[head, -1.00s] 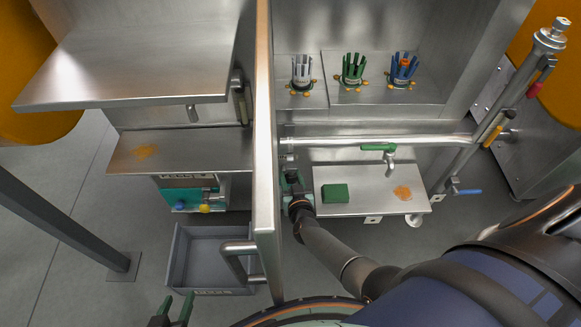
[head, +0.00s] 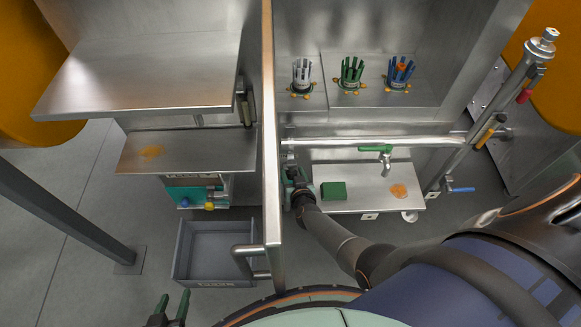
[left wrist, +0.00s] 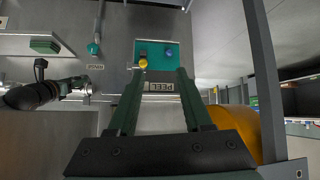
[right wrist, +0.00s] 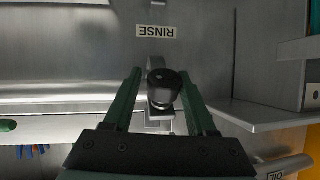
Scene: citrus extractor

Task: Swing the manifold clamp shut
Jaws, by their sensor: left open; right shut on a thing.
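In the right wrist view, a dark rounded knob on a short pale metal lever, apparently the handle of the manifold clamp (right wrist: 163,86), sits between my right fingers. My right gripper (right wrist: 161,76) is shut on it. In the head view my right gripper (head: 294,182) is low beside the upright metal door, near the left end of the horizontal manifold pipe (head: 400,143). The clamp is mostly hidden there, so how far it is swung cannot be told. My left gripper (head: 171,305) is open and empty at the bottom left; its parted fingers (left wrist: 158,74) show in the left wrist view.
The upright door (head: 270,130) with its handle stands between my arms. A grey bin (head: 183,250) is on the floor at left. A tray (head: 350,201) holds a green block (head: 333,191). A green-handled tap (head: 375,149) hangs from the pipe. A RINSE label (right wrist: 157,32) is above the knob.

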